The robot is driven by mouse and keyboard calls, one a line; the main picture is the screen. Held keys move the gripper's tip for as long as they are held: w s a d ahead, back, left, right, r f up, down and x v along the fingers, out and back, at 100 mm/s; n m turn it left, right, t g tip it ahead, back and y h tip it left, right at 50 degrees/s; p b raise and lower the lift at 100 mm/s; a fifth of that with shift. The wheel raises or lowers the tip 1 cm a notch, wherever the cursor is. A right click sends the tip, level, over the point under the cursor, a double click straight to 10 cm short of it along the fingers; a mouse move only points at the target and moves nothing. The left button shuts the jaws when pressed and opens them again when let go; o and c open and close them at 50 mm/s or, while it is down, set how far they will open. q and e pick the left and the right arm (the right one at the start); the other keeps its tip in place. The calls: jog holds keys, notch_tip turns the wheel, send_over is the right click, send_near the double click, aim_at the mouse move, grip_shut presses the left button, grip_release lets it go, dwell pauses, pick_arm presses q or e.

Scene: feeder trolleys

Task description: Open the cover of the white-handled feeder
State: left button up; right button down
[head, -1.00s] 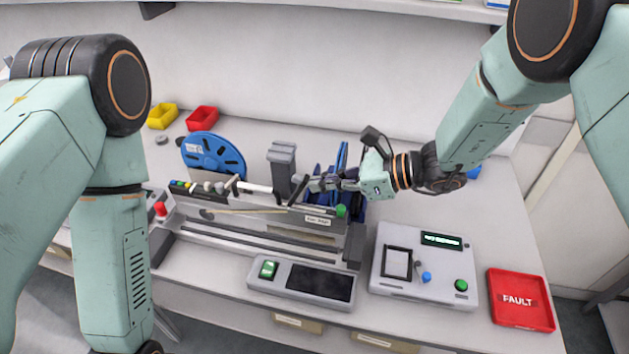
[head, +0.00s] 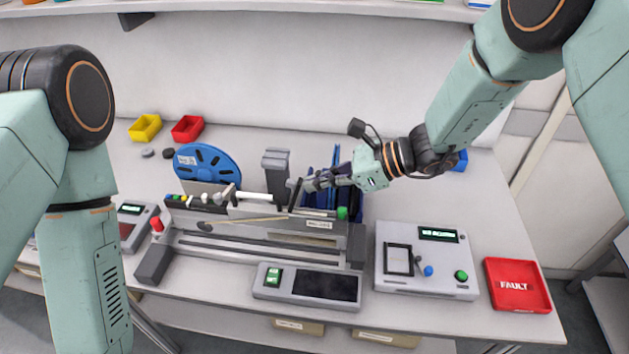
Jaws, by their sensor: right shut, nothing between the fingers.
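The feeder (head: 270,226) sits on a grey rail unit in the middle of the bench, with a blue reel (head: 207,164) behind its left part. A white handle (head: 256,196) runs along its top, partly hidden by dark parts. My right gripper (head: 301,186) is shut and empty, its tips at the feeder's top just right of the white handle. I cannot tell whether the tips touch the feeder or its cover. My left gripper is out of view; only my left arm shows.
A grey post (head: 277,172) stands behind the feeder, close to my right fingertips. A blue bin stands behind my right gripper. A control box (head: 425,287) and a red FAULT tray (head: 517,285) are at right. A switch panel (head: 308,285) lies in front. Yellow (head: 145,128) and red (head: 187,129) bins stand at the back left.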

aim_at(290, 180)
jog(key=shift+w+a+r, duration=0.1)
jog(key=shift+a+r, duration=0.05)
jog(key=shift+a, duration=0.4)
jog(key=shift+a+r, duration=0.3)
jog(key=shift+a, duration=0.05)
jog(key=shift+w+a+r, duration=0.1)
jog(key=shift+w+a, duration=0.05)
jog(key=shift+a, duration=0.35)
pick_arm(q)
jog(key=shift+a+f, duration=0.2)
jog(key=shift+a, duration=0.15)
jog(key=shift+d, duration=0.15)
pick_arm(e)
jog(key=shift+d, duration=0.15)
